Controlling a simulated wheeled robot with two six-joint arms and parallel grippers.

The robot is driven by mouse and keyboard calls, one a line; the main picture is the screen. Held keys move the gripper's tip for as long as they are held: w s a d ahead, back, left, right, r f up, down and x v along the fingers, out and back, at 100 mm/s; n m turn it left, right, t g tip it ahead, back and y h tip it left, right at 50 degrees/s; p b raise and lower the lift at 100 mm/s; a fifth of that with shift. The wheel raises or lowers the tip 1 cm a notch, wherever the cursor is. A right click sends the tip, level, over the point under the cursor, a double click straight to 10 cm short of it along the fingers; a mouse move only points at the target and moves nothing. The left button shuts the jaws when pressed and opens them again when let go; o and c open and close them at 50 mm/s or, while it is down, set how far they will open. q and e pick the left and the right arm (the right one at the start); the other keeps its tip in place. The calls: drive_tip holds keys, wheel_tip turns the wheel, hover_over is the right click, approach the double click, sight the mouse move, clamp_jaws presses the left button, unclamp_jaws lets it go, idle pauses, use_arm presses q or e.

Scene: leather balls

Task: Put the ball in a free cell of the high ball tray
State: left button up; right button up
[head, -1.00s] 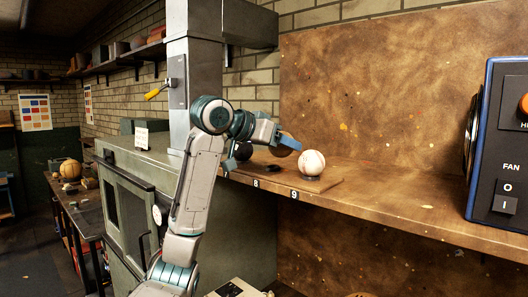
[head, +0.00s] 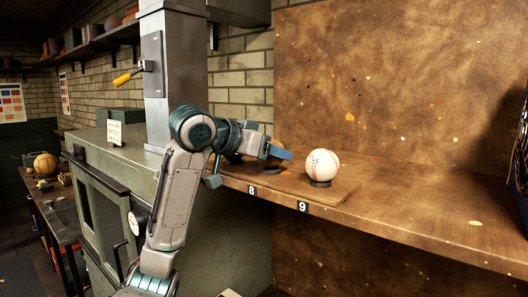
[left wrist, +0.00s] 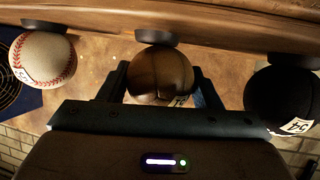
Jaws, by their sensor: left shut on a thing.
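My left gripper (head: 276,154) is shut on a brown leather ball (left wrist: 160,72), which sits between its fingers in the left wrist view. The ball is at a dark round cup (left wrist: 156,37) in the middle of the row; I cannot tell if it bears on it. In the head view the gripper mostly hides the ball. The high tray (head: 290,184) is a brown board on the shelf. A white baseball (head: 322,166) with red stitching fills the cell by label 9. A black ball (left wrist: 280,98) fills the other side cell. My right gripper is not in view.
The wooden shelf (head: 420,215) runs right, bare beyond the tray. A speckled brown panel (head: 400,80) stands behind it. A green-grey cabinet (head: 210,225) with a metal column is at left. A lower bench (head: 60,210) with another ball is farther left.

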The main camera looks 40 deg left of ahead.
use_arm(q)
drive_tip(key=shift+s+d+f, duration=0.1)
drive_tip(key=shift+d, duration=0.1)
drive_tip(key=shift+s+d, duration=0.15)
drive_tip(key=shift+d, duration=0.1)
drive_tip(key=o, duration=1)
drive_tip(key=shift+o, duration=0.6)
drive_tip(key=shift+a, duration=0.25)
drive_tip(key=shift+s+b, duration=0.2)
drive_tip(key=shift+b, duration=0.1)
drive_tip(key=b+v, duration=0.5)
drive_tip(key=v, duration=0.6)
drive_tip(key=shift+s+r, duration=0.2)
drive_tip(key=shift+r, duration=0.1)
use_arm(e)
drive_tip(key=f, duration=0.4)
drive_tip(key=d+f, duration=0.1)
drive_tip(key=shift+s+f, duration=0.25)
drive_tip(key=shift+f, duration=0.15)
